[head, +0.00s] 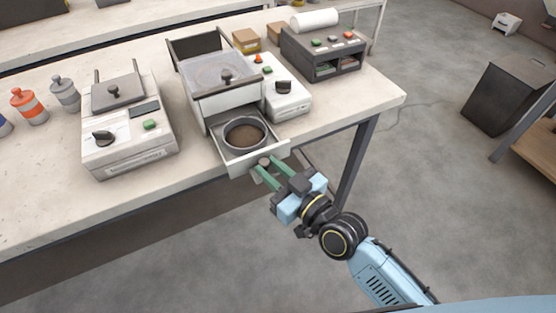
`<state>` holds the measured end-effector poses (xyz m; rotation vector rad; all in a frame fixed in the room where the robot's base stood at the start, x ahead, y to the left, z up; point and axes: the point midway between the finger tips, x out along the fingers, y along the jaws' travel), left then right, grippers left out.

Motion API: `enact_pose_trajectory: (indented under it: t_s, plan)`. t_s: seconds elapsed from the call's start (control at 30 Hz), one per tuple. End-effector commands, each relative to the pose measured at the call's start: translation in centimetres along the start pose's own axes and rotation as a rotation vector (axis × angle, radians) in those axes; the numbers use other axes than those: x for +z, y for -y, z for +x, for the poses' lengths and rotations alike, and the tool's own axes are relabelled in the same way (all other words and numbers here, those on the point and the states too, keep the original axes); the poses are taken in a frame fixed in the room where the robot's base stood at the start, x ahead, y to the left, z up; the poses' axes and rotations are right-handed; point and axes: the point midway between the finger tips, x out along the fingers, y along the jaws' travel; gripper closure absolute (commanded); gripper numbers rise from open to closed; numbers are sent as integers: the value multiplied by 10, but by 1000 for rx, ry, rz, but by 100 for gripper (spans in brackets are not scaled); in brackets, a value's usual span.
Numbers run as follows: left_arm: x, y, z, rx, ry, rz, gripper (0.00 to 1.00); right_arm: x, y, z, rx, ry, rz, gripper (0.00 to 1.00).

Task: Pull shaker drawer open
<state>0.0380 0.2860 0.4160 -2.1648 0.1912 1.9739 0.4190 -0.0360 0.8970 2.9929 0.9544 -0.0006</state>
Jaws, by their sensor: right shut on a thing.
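The shaker (215,75) stands on the white bench, with a clear lid on top and a control box with a knob (283,88) at its right. Its drawer (233,166) is pulled out toward me past the bench's front edge. A round pan (245,134) with dark brown contents sits in the drawer. My right gripper (265,167) is at the drawer front, its green fingers shut on the round drawer knob (264,161). My left gripper is not in view.
A white machine with a knob (127,130) stands left of the shaker. Orange and grey bottles (28,104) stand at the far left. A dark grey box with buttons (322,54) and cardboard boxes (246,40) are behind. Floor in front of the bench is clear.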

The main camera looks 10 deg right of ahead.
Motion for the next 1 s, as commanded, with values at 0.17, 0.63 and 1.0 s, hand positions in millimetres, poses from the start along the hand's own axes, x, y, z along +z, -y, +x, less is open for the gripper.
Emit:
enact_pose_trajectory:
  t_s: [0.17, 0.63, 1.0]
  plan:
    - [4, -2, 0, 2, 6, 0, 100, -1, 1, 0, -1, -3, 0, 100]
    - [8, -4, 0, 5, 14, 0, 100, 0, 0, -1, 1, -2, 0, 55]
    - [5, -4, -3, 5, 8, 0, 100, 0, 0, -32, 0, 3, -2, 55]
